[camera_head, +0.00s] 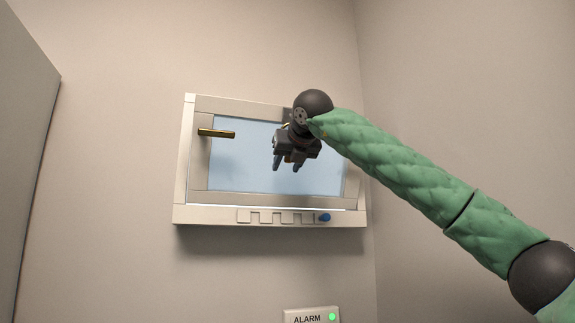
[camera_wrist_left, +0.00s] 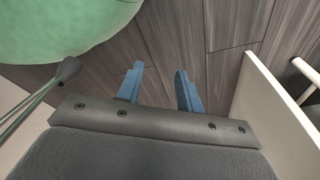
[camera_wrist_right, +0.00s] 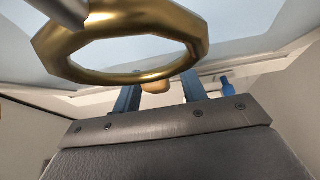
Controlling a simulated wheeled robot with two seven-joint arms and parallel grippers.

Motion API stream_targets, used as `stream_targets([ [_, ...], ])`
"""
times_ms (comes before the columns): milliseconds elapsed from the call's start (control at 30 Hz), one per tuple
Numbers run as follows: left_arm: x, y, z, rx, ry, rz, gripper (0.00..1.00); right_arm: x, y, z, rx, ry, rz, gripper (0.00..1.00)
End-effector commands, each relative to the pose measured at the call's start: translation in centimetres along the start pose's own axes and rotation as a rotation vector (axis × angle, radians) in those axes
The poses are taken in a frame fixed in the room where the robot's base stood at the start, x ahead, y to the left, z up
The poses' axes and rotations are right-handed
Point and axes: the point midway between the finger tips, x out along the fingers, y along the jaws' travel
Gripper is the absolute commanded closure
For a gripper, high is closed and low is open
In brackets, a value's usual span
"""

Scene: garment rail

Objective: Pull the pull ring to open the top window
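The top window (camera_head: 245,155) is a pale frame with a light blue pane, high on the wall. The gold pull ring (camera_wrist_right: 125,45) fills the upper part of the right wrist view. My right gripper (camera_head: 286,167) is in front of the pane, with its blue fingers pointing down. In the right wrist view its fingers (camera_wrist_right: 160,92) are apart, and the ring's lower rim hides their tips. A small tan-gold piece (camera_wrist_right: 155,87) shows between them; whether it is gripped I cannot tell. My left gripper (camera_wrist_left: 159,82) is open and empty above the floor.
A gold handle (camera_head: 217,133) sticks out at the window's left. A blue knob (camera_head: 324,217) is on the lower sill. An alarm box (camera_head: 312,316) with a green light is below. A grey panel (camera_head: 25,130) stands at the far left. Wood flooring (camera_wrist_left: 225,40) shows under my left gripper.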

Motion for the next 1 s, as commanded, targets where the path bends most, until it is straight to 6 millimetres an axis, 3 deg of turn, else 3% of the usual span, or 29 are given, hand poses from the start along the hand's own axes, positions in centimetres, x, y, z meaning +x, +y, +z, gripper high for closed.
stream_targets([
  [300,0.6,0.0,-0.3,-0.001,-0.003,0.0,0.64,-0.9,0.0,-0.1,0.0,-0.002,-0.001,0.58],
  [433,-0.1,0.3,-3.1,-0.001,0.022,0.002,0.64,-2.5,0.0,-0.3,0.0,-0.003,0.0,0.58],
  [600,-1.5,0.9,-4.7,-0.008,0.009,0.009,0.64,-4.5,-0.1,-0.2,0.0,-0.003,0.0,0.58],
  [1000,-4.0,1.7,-6.8,-0.018,-0.012,0.02,0.64,-7.6,0.0,-0.1,0.0,-0.001,0.0,0.58],
])
